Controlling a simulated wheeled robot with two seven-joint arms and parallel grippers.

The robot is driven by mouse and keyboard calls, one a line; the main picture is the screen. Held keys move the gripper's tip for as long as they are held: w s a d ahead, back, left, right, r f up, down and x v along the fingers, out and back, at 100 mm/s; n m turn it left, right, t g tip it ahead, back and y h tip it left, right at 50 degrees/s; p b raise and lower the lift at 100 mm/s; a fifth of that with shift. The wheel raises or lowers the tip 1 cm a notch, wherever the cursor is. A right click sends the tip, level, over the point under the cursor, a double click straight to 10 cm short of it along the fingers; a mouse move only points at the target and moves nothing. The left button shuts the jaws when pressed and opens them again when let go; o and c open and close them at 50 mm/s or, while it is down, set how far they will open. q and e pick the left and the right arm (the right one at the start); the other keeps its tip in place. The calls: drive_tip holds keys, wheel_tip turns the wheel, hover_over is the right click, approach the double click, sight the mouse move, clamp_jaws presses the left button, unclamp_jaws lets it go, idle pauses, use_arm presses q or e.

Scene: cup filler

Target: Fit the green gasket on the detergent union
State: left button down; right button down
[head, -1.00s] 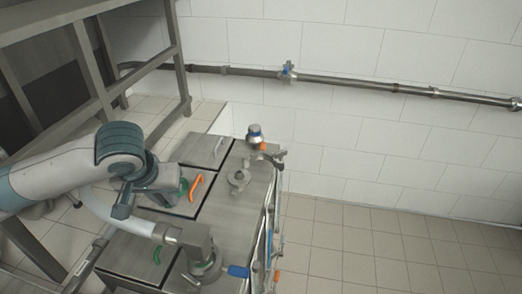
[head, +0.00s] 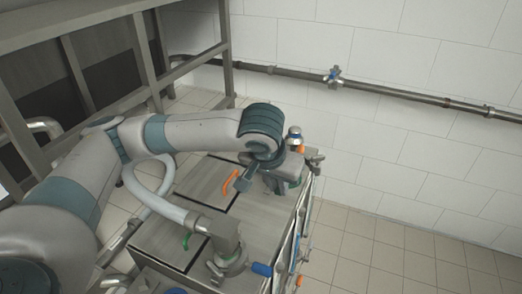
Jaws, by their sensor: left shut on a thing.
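My left gripper (head: 286,187) is over the far right part of the steel cabinet top, shut, with a small green piece (head: 295,183) showing at its fingers. This looks like the green gasket; most of it is hidden by the gripper. The grey metal union fitting on that part of the top is now covered by my gripper and wrist, so I cannot tell whether the gasket touches it. My right gripper is not in view.
A valve with a blue top (head: 294,136) stands just behind the gripper. A hose elbow fitting (head: 228,250) with a blue handle (head: 262,269) stands nearer. An orange curved piece (head: 231,181) and a green one (head: 187,241) are on the cabinet panels. Tiled floor (head: 380,250) lies right.

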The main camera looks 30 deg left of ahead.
use_arm(q)
drive_tip(key=shift+w, duration=0.1)
drive_tip(key=shift+w+a+r+m+p, duration=0.1)
drive_tip(key=shift+w+a+m+p, duration=0.1)
drive_tip(key=shift+w+m+p, duration=0.25)
drive_tip(key=w+a+f+m+g+h+p, duration=0.1)
drive_tip(key=w+a+f+m+h+p, duration=0.1)
drive_tip(key=w+a+m, duration=0.4)
drive_tip(key=w+a+f+m+g+h+p, duration=0.1)
drive_tip(key=w+a+f+m+p, duration=0.1)
drive_tip(key=w+a+m+p, duration=0.3)
drive_tip(key=w+a, duration=0.2)
drive_tip(key=shift+a+f+m+h, duration=0.15)
drive_tip(key=shift+a+m+h, duration=0.15)
drive_tip(key=shift+m+h, duration=0.1)
drive_tip(key=shift+f, duration=0.1)
drive_tip(key=shift+f+b, duration=1.95)
drive_tip(key=shift+p, duration=0.45)
